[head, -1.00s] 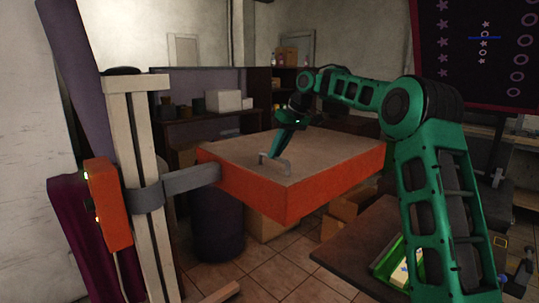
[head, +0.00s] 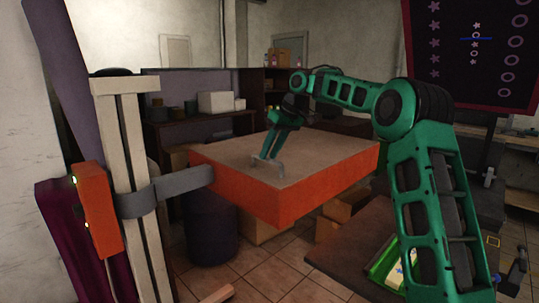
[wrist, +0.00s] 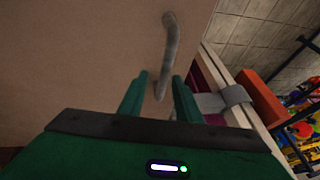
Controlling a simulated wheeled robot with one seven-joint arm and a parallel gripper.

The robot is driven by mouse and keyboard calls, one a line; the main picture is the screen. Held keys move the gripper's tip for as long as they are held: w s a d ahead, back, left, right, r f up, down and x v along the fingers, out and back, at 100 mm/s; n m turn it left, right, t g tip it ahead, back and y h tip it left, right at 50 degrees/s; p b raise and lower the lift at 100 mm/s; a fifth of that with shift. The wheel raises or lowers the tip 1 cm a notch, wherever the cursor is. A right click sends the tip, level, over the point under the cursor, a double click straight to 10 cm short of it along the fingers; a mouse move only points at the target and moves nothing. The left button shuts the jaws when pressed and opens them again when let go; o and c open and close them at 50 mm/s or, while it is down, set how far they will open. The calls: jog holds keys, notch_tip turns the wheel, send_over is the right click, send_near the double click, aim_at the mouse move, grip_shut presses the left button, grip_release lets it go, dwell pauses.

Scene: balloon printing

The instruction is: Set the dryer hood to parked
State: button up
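The dryer hood is a wide orange box with a flat brown top (head: 310,155), held out level by a grey arm (head: 175,192) from a pale upright column (head: 135,150). A grey bar handle (head: 270,170) stands on its top near the left front edge. My gripper (head: 268,155) points down at this handle from above. In the wrist view the handle (wrist: 170,45) runs between the two green fingers of my gripper (wrist: 160,88), which are spread with gaps beside it.
An orange box (head: 95,208) with small green lights is on the column. A table (head: 350,250) with a green tray (head: 382,262) is at the lower right, below the hood. Shelves (head: 205,120) with boxes stand behind. A dark patterned board (head: 475,50) is at upper right.

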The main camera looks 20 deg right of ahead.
jog(key=v, duration=1)
jog(key=shift+d+r, duration=0.2)
jog(key=shift+r, duration=0.05)
jog(key=s+d+f+m+g+h, duration=0.1)
jog(key=s+d+f+m, duration=0.2)
jog(key=s+f, duration=0.5)
jog(key=s+d+f+m+g+h, duration=0.1)
jog(key=s+d+f+m, duration=0.3)
jog(key=s, duration=2.3)
jog(key=s+d+f+m+g+h, duration=0.1)
jog(key=s+d+f+m, duration=0.3)
jog(key=s+f, duration=0.9)
jog(key=s, duration=0.5)
jog(key=shift+s+f+m+h, duration=0.2)
jog(key=shift+f+m+h, duration=0.15)
jog(key=shift+m+h, duration=0.05)
